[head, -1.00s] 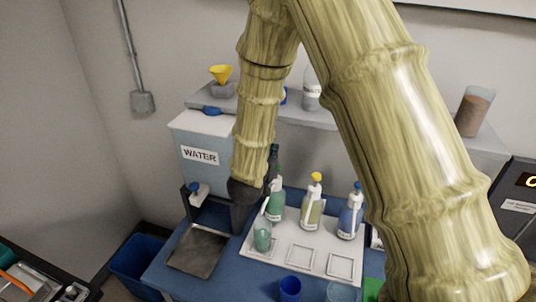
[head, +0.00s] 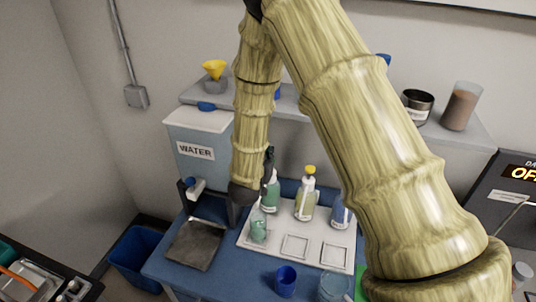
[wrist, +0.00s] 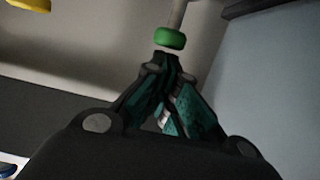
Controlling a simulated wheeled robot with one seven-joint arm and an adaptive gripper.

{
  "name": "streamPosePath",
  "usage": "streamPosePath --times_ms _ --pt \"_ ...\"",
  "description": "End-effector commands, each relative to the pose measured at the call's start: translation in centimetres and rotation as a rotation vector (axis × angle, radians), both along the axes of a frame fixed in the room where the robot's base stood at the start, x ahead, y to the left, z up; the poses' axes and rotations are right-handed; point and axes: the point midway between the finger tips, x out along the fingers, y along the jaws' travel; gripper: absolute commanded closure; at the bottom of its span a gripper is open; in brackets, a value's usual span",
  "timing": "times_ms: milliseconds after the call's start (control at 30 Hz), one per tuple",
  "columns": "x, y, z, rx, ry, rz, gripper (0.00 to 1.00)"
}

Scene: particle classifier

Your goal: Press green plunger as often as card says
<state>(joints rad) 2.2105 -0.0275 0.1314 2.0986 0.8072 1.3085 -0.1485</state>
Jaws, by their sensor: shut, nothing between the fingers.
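The green pump bottle (head: 271,192) stands at the left of a row of three on the white tray (head: 317,257). Its green plunger (wrist: 169,38) shows in the wrist view, right by my fingertips; I cannot tell whether they touch. In the head view my gripper (head: 268,158) hides the plunger. My gripper is shut and empty, and its closed fingers also show in the wrist view (wrist: 166,64). A clear greenish cup (head: 258,231) stands in front of the green bottle. I cannot make out a card with a readable number.
A yellow-topped bottle (head: 305,200) and a blue bottle (head: 340,212) stand to the right. A water dispenser (head: 197,150) is at left. A blue cup (head: 286,281) and a clear cup (head: 333,287) stand in front. A shelf (head: 290,103) runs behind. My arm covers the right middle.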

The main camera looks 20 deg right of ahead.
Motion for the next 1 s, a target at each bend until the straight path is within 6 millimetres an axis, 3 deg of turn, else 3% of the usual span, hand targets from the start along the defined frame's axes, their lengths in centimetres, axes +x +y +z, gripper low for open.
streamPosePath --times_ms 233,567,1000 --pt "0.0 0.0 -0.3 0.000 0.000 0.000 1.00" --pt "0.0 0.0 -2.8 -0.001 0.000 0.001 1.00" --pt "0.0 0.0 -2.8 0.000 0.002 0.000 1.00"
